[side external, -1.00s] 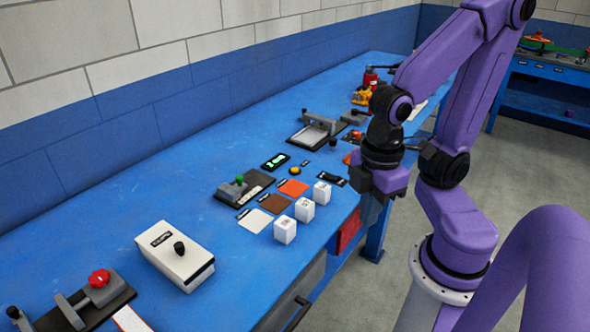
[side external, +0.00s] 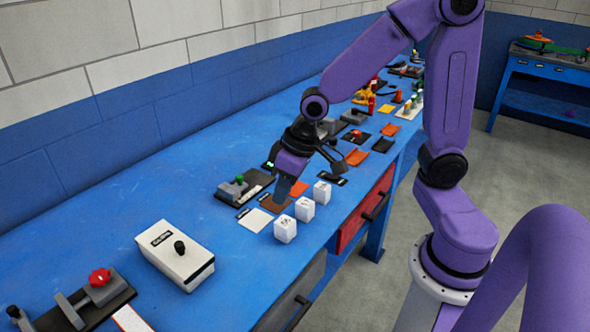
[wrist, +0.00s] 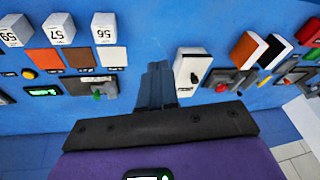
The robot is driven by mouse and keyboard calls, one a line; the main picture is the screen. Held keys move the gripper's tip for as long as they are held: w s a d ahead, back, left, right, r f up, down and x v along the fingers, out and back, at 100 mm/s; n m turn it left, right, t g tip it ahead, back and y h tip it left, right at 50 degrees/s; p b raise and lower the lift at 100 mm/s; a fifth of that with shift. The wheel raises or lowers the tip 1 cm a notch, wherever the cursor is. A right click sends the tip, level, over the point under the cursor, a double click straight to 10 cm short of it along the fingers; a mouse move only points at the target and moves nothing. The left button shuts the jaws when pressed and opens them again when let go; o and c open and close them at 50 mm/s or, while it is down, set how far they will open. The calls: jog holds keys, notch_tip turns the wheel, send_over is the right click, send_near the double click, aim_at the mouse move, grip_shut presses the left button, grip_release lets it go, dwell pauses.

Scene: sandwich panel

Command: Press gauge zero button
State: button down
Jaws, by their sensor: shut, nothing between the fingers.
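A small black gauge with a green lit display (wrist: 44,91) lies at the left of the wrist view. A round yellow button (wrist: 29,73) sits beside it. In the side view only a sliver of the gauge (side external: 268,165) shows behind my gripper, and the button is hidden. My gripper (side external: 284,190) is shut and empty, pointing down over the coloured squares near the white numbered blocks. In the wrist view its closed fingers (wrist: 156,70) are well to the right of the gauge and button, apart from both.
White numbered blocks (side external: 305,209) stand near the bench's front edge. A grey fixture with a green knob (side external: 239,179) is left of my gripper. A white box with a black knob (side external: 180,248) stands nearer the camera. Bare blue bench (side external: 130,190) lies along the wall.

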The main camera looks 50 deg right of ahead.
jog(key=w+d+f+m+t+h, duration=0.1)
jog(key=w+d+f+m+t, duration=0.1)
jog(key=w+d+m, duration=0.4)
jog(key=w+d+f+m+t+h, duration=0.1)
jog(key=w+d+f+m+t, duration=0.15)
jog(key=w+d, duration=0.6)
jog(key=w+d+f+m+h, duration=0.1)
jog(key=w+d+m, duration=0.1)
jog(key=d, duration=0.5)
jog(key=w+d+f+m+h, duration=0.1)
jog(key=w+d+f+m, duration=0.1)
jog(key=d, duration=0.4)
jog(key=w+d+f+m+t+h, duration=0.1)
jog(key=w+d+f+m+h, duration=0.1)
jog(key=d+m, duration=0.2)
jog(key=d, duration=0.3)
jog(key=shift+w+d+f, duration=0.15)
jog(key=shift+w+d, duration=0.1)
jog(key=shift+d, duration=0.05)
jog(key=shift+m, duration=0.25)
jog(key=shift+f, duration=4.45)
jog(key=shift+f, duration=0.1)
jog(key=shift+f, duration=0.3)
